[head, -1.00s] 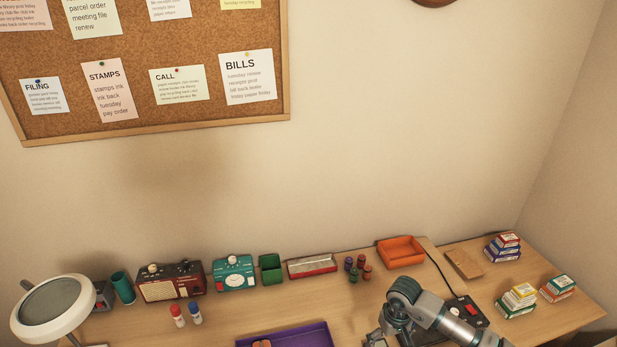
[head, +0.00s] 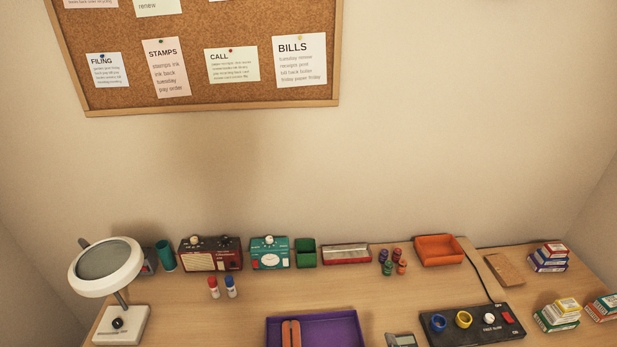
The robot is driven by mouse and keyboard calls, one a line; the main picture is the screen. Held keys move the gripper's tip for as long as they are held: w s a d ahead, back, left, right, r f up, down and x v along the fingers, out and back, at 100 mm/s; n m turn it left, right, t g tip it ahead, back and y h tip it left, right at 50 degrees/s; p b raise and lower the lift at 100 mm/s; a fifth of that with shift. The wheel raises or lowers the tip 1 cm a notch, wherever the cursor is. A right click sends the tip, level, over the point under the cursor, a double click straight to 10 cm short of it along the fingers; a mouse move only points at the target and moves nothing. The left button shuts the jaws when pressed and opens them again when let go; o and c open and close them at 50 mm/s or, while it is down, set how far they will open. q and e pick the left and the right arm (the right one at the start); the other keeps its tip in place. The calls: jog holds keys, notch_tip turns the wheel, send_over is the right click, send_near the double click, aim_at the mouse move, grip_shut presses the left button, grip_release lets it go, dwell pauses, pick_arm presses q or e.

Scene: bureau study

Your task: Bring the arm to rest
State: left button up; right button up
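Neither of my grippers nor any part of my arms shows in the head view. The wooden desk (head: 200,322) lies across the lower part of the picture, with nothing of mine over it. A black control panel (head: 472,324) with a blue ring, a yellow ring, a white knob and a red switch stands uncovered at the lower right. A purple tray (head: 340,327) holding orange pieces (head: 291,334) is cut off by the bottom edge. Whether my grippers are open or shut is hidden.
A magnifier lamp (head: 133,267) stands at left. Along the back are a brown radio (head: 210,255), a teal device (head: 269,254), a green box (head: 305,253), and an orange tray (head: 438,250). Stacked small boxes (head: 549,257) stand at right. A grey device (head: 400,339) is partly cut off.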

jog(key=s+d+f+m+g, duration=0.1)
jog(key=s+f+m+g, duration=0.6)
jog(key=s, duration=0.5)
jog(key=s+d+f+m+g, duration=0.1)
jog(key=s+f+m+g, duration=0.4)
jog(key=s+f, duration=0.55)
pick_arm(q)
jog(key=shift+s+f, duration=0.2)
jog(key=shift+s, duration=0.75)
pick_arm(e)
jog(key=s+f, duration=0.3)
jog(key=f, duration=1.1)
jog(key=s+f+g, duration=0.1)
jog(key=s+f, duration=0.2)
jog(key=f, duration=1.2)
jog(key=shift+s+d+f+g, duration=0.15)
jog(key=shift+s+d+g, duration=0.15)
jog(key=shift+s+d, duration=0.05)
pick_arm(q)
jog(key=shift+w, duration=0.1)
jog(key=shift+w+r, duration=0.25)
jog(key=shift+w, duration=0.65)
